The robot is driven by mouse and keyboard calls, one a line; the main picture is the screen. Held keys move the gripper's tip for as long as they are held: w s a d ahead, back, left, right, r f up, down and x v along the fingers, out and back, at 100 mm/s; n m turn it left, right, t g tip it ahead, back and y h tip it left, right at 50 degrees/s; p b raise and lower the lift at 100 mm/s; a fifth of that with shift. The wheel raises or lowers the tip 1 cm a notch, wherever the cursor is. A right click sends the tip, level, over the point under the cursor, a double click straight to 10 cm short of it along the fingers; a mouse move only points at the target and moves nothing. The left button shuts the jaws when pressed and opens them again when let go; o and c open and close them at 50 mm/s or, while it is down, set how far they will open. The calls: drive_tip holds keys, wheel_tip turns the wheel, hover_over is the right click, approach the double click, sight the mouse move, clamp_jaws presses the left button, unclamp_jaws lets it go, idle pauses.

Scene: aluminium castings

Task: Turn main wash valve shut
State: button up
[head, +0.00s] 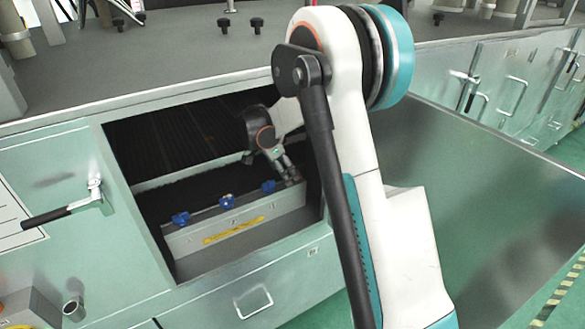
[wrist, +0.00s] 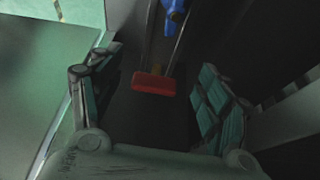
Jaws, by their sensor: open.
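A red valve handle (wrist: 154,84) sits on a pipe between the two fingers of my gripper (wrist: 146,92) in the wrist view. It appears to lie crosswise to the pipe. My gripper is open, with a gap on each side of the red handle. In the head view my gripper (head: 288,174) is inside the open cabinet, at the right end of a pipe with blue valve handles. The red handle is hidden there. Which handle is the main wash valve cannot be read from any label.
One blue handle (wrist: 174,10) shows ahead in the wrist view. An open panel (head: 480,170) stands at right.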

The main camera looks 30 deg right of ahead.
drive_tip(key=a, duration=0.8)
drive_tip(key=shift+s+a, duration=0.1)
drive_tip(key=shift+a, duration=0.25)
